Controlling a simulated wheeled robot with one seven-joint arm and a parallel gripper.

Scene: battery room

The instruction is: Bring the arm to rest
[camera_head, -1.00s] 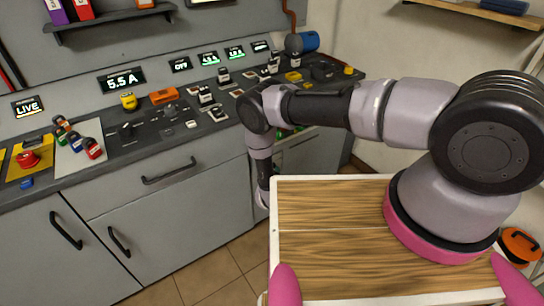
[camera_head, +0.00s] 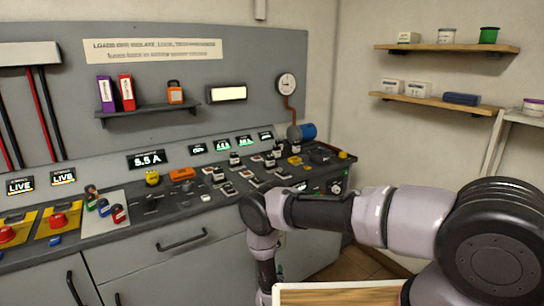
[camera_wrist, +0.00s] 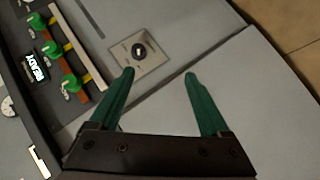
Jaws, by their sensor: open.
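My gripper (camera_wrist: 160,75) shows in the wrist view with its two green fingers spread apart and nothing between them. The fingers point at a grey cabinet face, near a square plate with a dark round knob (camera_wrist: 139,50). I cannot tell the distance to that face. In the head view my arm (camera_head: 330,212) reaches left from its shoulder at the right, bends at the elbow, and its forearm hangs down in front of the grey cabinets. The gripper itself is not visible there.
A grey bench (camera_head: 165,205) with switches, connectors and red stop buttons runs along the wall close beyond my arm. Green-capped parts (camera_wrist: 72,83) sit near the fingers in the wrist view. Wall shelves (camera_head: 445,47) are at the right. Tiled floor (camera_wrist: 290,20) shows beside the cabinet.

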